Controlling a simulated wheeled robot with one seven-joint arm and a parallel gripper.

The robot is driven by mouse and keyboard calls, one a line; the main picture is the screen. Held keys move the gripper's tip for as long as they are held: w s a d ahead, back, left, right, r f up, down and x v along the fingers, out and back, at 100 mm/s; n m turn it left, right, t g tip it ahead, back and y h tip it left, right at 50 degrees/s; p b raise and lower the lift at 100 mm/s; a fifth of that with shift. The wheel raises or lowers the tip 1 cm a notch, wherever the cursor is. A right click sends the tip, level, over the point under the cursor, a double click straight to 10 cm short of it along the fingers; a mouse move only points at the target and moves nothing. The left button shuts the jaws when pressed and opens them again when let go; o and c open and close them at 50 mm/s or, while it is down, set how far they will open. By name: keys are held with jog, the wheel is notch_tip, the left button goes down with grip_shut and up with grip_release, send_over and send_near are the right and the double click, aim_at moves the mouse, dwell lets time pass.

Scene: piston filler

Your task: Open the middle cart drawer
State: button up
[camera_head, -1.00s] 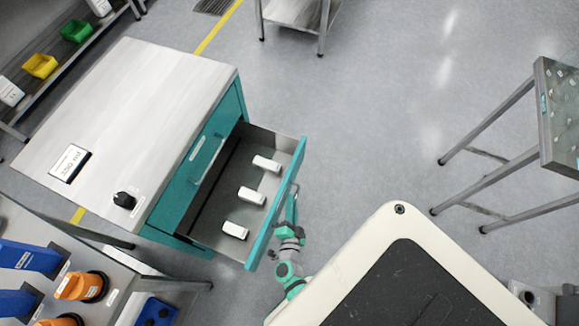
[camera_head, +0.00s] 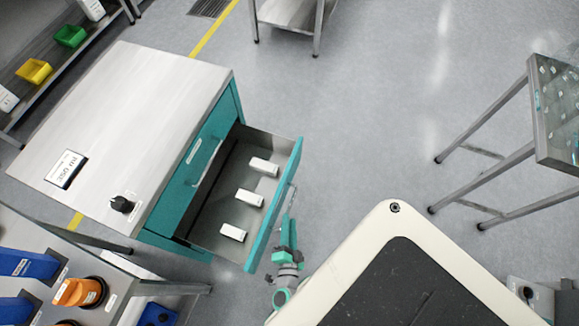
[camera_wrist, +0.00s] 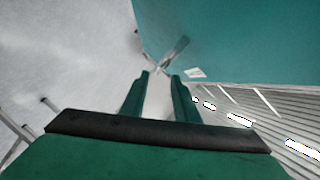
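The teal cart (camera_head: 190,195) stands at the left with a pale top. A drawer below its top drawer is pulled well out, with its teal front (camera_head: 272,215) toward me and several white boxes inside, one of them nearest me (camera_head: 233,232). The top drawer (camera_head: 203,155) is shut. My gripper (camera_wrist: 160,76) has its two fingers apart with an empty gap between them. In the wrist view, the open drawer's handle (camera_wrist: 174,52) shows just beyond the fingertips, beside the teal front; contact is unclear. In the head view my arm is beside the drawer front, and the fingertips are hard to make out.
A bench with orange and blue parts (camera_head: 80,292) is at the lower left. A metal table (camera_head: 545,120) stands at the right and another (camera_head: 290,15) at the top. Clear grey floor (camera_head: 370,110) lies between the drawer and the right table.

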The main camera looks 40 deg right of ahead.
jog(key=shift+v, duration=1.45)
jog(key=shift+a+r, duration=0.1)
jog(key=s+a+r+n+t+y, duration=0.1)
jog(key=a+r+n+y, duration=0.2)
jog(key=a+r+n, duration=0.2)
jog(key=s+a+r+n+t+y, duration=0.2)
jog(key=a+r+n+y, duration=0.2)
jog(key=r+n, duration=0.5)
jog(key=s+a+r+n+t+y, duration=0.1)
jog(key=a+r+n+y, duration=0.3)
jog(key=r, duration=0.8)
jog(key=a+n, duration=0.2)
jog(key=a, duration=0.1)
jog(key=shift+s+a+r+n+t, duration=0.2)
jog(key=shift+s+a+n+t, duration=0.1)
jog(key=shift+a+n, duration=0.1)
